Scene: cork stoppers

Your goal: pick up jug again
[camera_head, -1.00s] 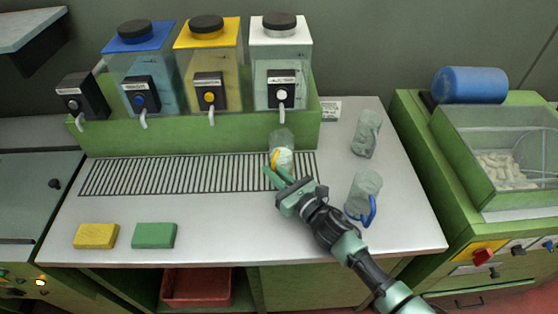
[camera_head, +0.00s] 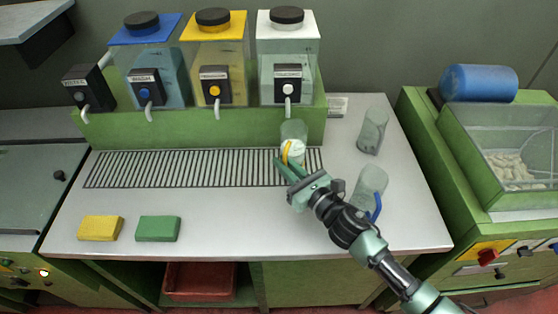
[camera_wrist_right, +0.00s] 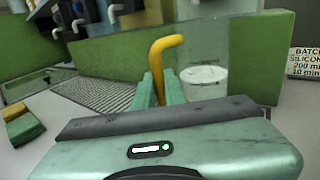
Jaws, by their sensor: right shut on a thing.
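A clear jug (camera_head: 298,130) with a yellow handle and white contents stands upright at the right end of the slotted grate, below the white-topped dispenser's spout. My right gripper (camera_head: 284,168) reaches it from the front right. In the right wrist view the fingers (camera_wrist_right: 161,92) are on either side of the yellow handle (camera_wrist_right: 160,62), shut on it. The jug body (camera_wrist_right: 205,65) is just beyond, with the white contents low inside. I cannot tell whether its base touches the grate. My left gripper is not in view.
A blue-handled jug (camera_head: 369,183) stands close beside my right arm, partly hidden by it. Another clear jug (camera_head: 372,132) stands behind it. Dispensers (camera_head: 287,60) line the back. Yellow (camera_head: 101,228) and green (camera_head: 158,229) sponges lie front left. The front middle of the counter is clear.

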